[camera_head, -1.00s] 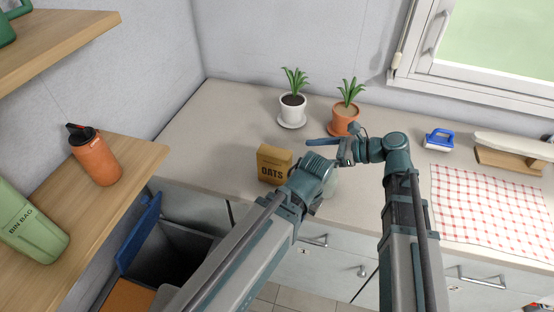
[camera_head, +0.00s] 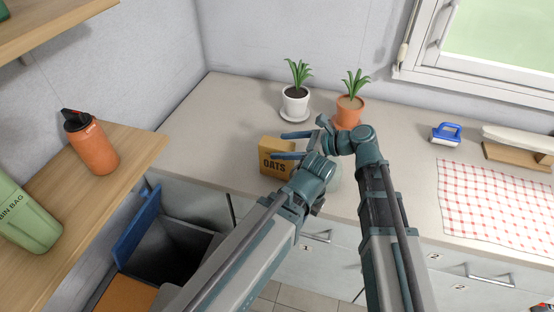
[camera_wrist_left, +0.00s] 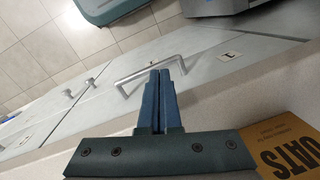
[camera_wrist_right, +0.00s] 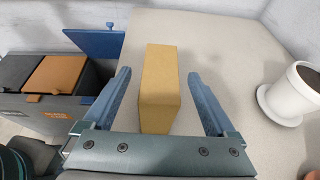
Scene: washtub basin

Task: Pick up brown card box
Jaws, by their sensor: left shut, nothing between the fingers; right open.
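The brown card box (camera_head: 272,150), printed OATS, stands upright on the counter near its front edge. My right gripper (camera_head: 280,146) is open at the box, one finger on each side in the right wrist view (camera_wrist_right: 158,74). Gaps show between the box (camera_wrist_right: 160,85) and both fingers there. My left gripper (camera_wrist_left: 161,75) is shut and empty. In the left wrist view it points past the counter edge towards a drawer handle, with the box (camera_wrist_left: 285,145) at lower right. In the head view its fingers are mostly hidden by its own wrist.
A white pot plant (camera_head: 295,100) and an orange pot plant (camera_head: 349,108) stand behind the box. An open bin with a blue lid (camera_head: 137,225) is below the counter at left. The checked cloth (camera_head: 495,200) lies at right. The counter left of the box is clear.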

